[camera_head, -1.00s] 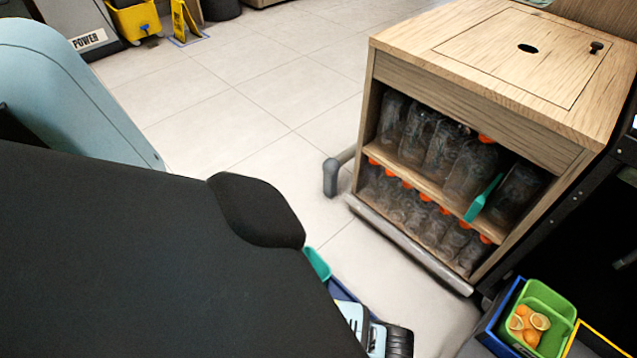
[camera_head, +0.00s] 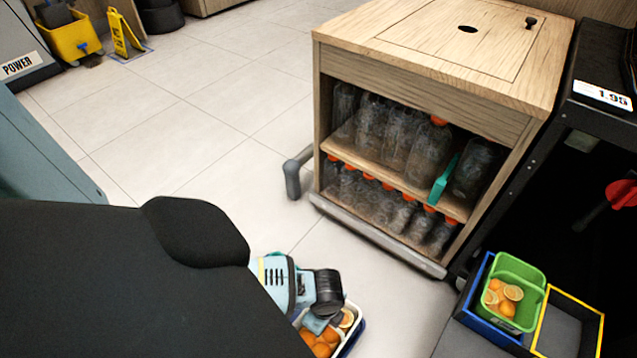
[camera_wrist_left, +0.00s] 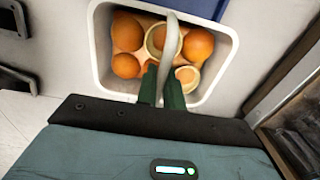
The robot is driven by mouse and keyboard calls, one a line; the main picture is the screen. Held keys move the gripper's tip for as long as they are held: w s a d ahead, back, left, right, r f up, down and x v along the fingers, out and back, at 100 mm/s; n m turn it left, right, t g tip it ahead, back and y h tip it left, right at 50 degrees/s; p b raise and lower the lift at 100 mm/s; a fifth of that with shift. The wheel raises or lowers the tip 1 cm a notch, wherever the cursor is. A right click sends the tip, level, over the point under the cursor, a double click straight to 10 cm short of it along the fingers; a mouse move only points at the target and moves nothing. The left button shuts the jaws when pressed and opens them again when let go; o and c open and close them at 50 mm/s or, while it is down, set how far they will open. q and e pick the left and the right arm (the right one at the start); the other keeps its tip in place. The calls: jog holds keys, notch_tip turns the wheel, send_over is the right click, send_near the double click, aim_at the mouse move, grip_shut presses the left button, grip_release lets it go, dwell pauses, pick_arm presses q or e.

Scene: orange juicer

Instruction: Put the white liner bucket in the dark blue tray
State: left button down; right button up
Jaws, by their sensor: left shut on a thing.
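The white liner bucket (camera_wrist_left: 103,62) holds whole and halved oranges. My left gripper (camera_wrist_left: 162,88) is shut on its pale handle, with the green fingertips on either side of it. In the head view the bucket (camera_head: 351,309) shows at the bottom, partly hidden by my left gripper (camera_head: 317,324) and arm. A dark blue edge (camera_head: 350,347) shows just beside the bucket; I cannot tell whether the bucket is above it or in it. A blue-rimmed tray (camera_head: 475,291) at lower right holds a green bucket (camera_head: 531,275) with oranges. My right gripper is not in view.
A wooden cabinet (camera_head: 425,88) with shelves of bottles stands on the right, with a grey bumper (camera_head: 293,178) at its lower left. A yellow-rimmed tray (camera_head: 596,330) sits beside the blue-rimmed one. Tiled floor (camera_head: 190,130) is open at left and centre.

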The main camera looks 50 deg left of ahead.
pick_arm(q)
jog(key=shift+a, duration=0.7)
jog(key=f+b, duration=0.1)
jog(key=f, duration=0.1)
jog(key=a+f+b, duration=0.1)
jog(key=shift+a+f+b, duration=0.15)
jog(key=shift+f+b, duration=0.2)
jog(key=shift+b, duration=0.05)
